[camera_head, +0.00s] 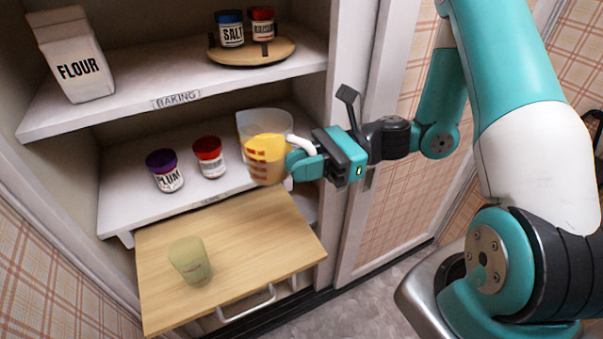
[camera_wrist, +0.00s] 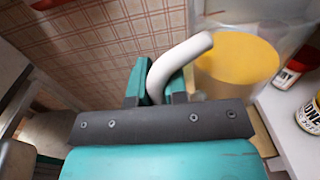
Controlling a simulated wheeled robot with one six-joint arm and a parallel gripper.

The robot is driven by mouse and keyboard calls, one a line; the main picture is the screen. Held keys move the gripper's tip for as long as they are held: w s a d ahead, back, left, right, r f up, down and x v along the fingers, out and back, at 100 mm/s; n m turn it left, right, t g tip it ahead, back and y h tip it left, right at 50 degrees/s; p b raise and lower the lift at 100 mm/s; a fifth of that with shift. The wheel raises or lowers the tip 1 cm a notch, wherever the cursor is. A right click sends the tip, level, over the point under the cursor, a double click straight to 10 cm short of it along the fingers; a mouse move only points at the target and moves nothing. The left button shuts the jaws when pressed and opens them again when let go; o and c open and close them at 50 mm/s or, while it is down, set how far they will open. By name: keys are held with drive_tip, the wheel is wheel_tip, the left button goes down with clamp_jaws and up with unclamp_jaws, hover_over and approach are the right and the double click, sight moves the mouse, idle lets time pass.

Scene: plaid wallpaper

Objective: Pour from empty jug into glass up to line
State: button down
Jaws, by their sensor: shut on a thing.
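My gripper (camera_head: 300,160) is shut on the white handle of a clear jug (camera_head: 264,158). Yellow contents with red markings over them show in the jug, so it does not look empty. In the wrist view my gripper (camera_wrist: 163,88) closes on the curved white handle, and the jug (camera_wrist: 238,68) shows a yellow surface inside. The jug is held in the air by the middle shelf, above the pull-out board's back part. The greenish translucent glass (camera_head: 190,260) stands upright on the board, lower left of the jug, with a faint reddish mark. I cannot tell its contents.
The wooden pull-out board (camera_head: 285,245) has bare room right of the glass. On the middle shelf stand a purple-lidded jar (camera_head: 165,171) and a red-lidded jar (camera_head: 209,157). Above are a flour bag (camera_head: 72,55) and a round tray (camera_head: 225,55) with two jars. A cabinet post (camera_head: 343,215) stands right.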

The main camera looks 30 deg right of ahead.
drive_tip(key=s+a+f+n+g+b, duration=0.1)
drive_tip(key=s+f+n+g+b, duration=0.1)
drive_tip(key=f, duration=0.3)
drive_tip(key=s+a+f+n+g+h+b, duration=0.1)
drive_tip(key=s+a+f+n+g+b, duration=0.1)
drive_tip(key=f+g, duration=0.2)
drive_tip(key=s+a+f+n+g+h+b, duration=0.1)
drive_tip(key=s+a+f+n+g+b, duration=0.1)
drive_tip(key=f, duration=0.5)
drive_tip(key=shift+s+a+f+g+b, duration=0.15)
drive_tip(key=shift+s+f+g+b, duration=0.25)
drive_tip(key=shift+s+g+b, duration=0.1)
drive_tip(key=shift+w+r, duration=0.1)
drive_tip(key=w+a+r+m+h+p, duration=0.3)
drive_tip(key=a+r+m+p, duration=0.3)
drive_tip(key=r+p, duration=0.5)
drive_tip(key=shift+w+a+r+h, duration=0.2)
drive_tip(key=shift+r+h, duration=0.25)
drive_tip(key=shift+h, duration=0.35)
drive_tip(key=shift+r+t, duration=0.15)
drive_tip(key=shift+t, duration=0.15)
drive_tip(key=shift+w+a+r+h, duration=0.1)
drive_tip(key=shift+a+r+h, duration=0.1)
drive_tip(key=shift+h, duration=0.1)
